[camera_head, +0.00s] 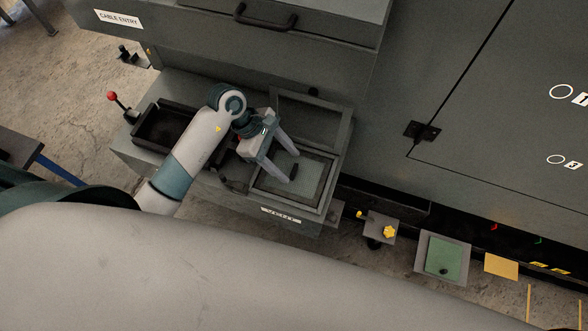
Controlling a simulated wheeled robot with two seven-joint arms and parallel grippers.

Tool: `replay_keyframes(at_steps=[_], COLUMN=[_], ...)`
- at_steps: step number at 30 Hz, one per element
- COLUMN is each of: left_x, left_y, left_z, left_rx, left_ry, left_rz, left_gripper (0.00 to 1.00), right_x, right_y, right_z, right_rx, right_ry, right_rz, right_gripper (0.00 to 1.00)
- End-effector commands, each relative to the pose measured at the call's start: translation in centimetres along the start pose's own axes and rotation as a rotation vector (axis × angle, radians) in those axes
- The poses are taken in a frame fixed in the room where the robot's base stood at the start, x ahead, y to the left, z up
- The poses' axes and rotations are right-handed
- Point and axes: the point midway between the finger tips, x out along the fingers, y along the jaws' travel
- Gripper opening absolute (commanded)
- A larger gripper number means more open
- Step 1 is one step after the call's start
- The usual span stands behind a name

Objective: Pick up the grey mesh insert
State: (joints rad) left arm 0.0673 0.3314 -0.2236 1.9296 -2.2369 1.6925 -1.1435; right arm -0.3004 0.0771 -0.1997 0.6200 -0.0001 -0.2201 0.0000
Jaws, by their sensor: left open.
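The grey mesh insert (309,178) looks like a flat mesh panel lying inside a dark rectangular frame at the right end of a grey bench. A small dark knob or handle (293,172) stands on it. My left gripper (291,167) is open, with its two pale fingers pointing down and right over the insert, one on each side of the knob. I cannot tell whether the fingers touch it. The fingers and gripper body hide part of the insert's left side. My right gripper is not in view.
A raised framed window or lid (312,117) stands behind the insert. A dark empty tray (162,128) and a red-knobbed lever (112,96) are on the left. A grey cabinet (460,90) fills the right. A green pad (443,255) and yellow knob (389,232) sit low right.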

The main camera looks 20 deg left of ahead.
Motion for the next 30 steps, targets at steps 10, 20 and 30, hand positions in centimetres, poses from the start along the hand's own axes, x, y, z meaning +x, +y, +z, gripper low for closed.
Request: replay_keyframes(at_steps=[10, 20, 30], left_x=[2.5, 2.4, 2.4], left_y=[0.0, 0.0, 0.0], left_z=[0.0, 0.0, 0.0], left_rx=[-0.001, 0.000, 0.000], left_ry=[0.000, 0.001, 0.000], left_rz=[-0.001, -0.001, -0.001], left_gripper=[0.56, 0.56, 0.08], right_x=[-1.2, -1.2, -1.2], right_y=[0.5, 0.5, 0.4], right_z=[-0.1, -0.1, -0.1], right_rx=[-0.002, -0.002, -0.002], right_ry=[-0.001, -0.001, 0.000], right_rz=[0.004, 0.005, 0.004], right_gripper=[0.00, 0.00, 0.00])
